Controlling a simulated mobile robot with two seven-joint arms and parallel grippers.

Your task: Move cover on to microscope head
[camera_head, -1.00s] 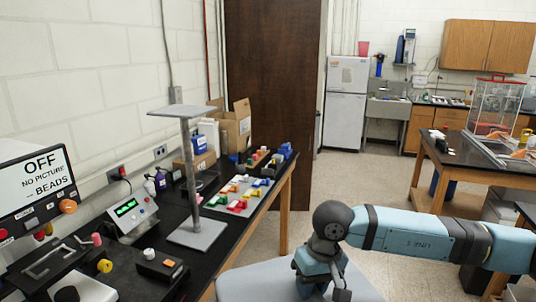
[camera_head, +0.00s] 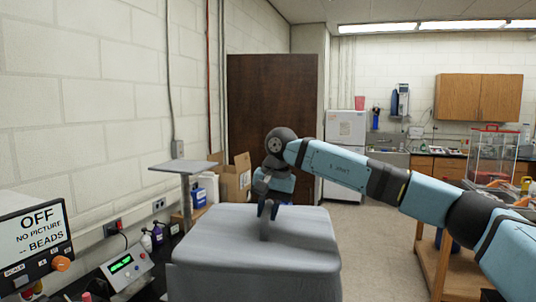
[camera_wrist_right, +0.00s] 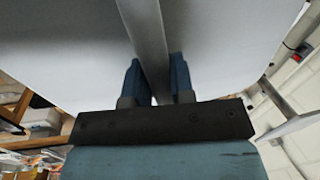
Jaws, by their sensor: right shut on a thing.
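The cover (camera_head: 250,255) is a large grey-blue box-like hood with a ridge handle on top. My right gripper (camera_head: 268,208) is shut on that handle and holds the cover upright, raised in front of the bench. In the right wrist view the handle (camera_wrist_right: 148,35) runs between the two blue fingers, above the pale cover top (camera_wrist_right: 220,45). My left gripper is not in view.
A stand with a flat top plate (camera_head: 183,166) rises behind the cover's left side. A control box with a green display (camera_head: 128,268) sits on the bench. Cardboard boxes (camera_head: 237,176) stand behind. The cover hides much of the bench.

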